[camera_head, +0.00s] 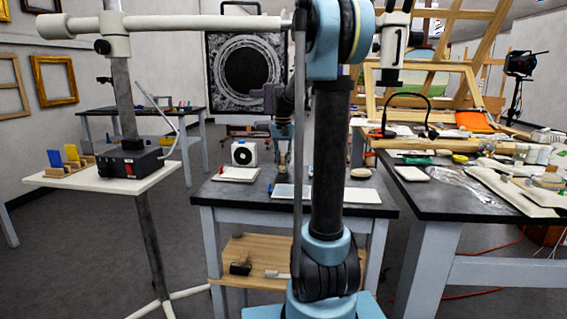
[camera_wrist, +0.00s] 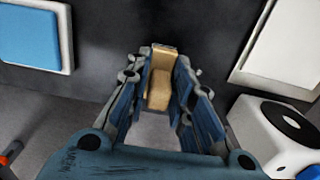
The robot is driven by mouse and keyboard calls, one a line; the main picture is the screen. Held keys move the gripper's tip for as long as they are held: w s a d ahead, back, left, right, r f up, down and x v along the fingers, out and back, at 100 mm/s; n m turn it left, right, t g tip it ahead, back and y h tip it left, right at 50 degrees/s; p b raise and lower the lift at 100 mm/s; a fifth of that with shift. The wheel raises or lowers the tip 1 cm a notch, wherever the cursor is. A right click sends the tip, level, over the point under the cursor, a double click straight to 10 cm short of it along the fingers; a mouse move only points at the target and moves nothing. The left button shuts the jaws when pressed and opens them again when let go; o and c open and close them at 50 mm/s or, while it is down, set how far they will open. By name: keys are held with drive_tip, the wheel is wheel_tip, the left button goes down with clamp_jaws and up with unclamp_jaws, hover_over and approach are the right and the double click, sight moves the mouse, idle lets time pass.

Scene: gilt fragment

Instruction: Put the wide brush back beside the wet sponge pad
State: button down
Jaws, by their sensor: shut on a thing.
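The wide brush, a tan block-like shape, shows in the wrist view (camera_wrist: 159,92) between the two fingers of my gripper (camera_wrist: 160,72). My gripper is shut on it and holds it over the dark table. The wet sponge pad, which I take to be the flat blue square with a pale rim, lies at the upper left of the wrist view (camera_wrist: 31,32), apart from the brush. In the head view my gripper (camera_head: 283,148) hangs over the middle table (camera_head: 217,192). The brush is small there, and its lower end is hard to make out.
A white box with a black disc (camera_head: 242,153) and a white tray (camera_head: 236,174) stand left of my gripper. A pale flat tray (camera_head: 360,196) lies at the table's front, partly hidden by my arm. The cluttered right table (camera_head: 430,205) is close by.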

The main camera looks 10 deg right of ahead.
sight(283, 155)
drive_tip(key=c, duration=1.4)
unclamp_jaws()
wheel_tip(283, 155, up, 12)
drive_tip(key=shift+r, duration=0.1)
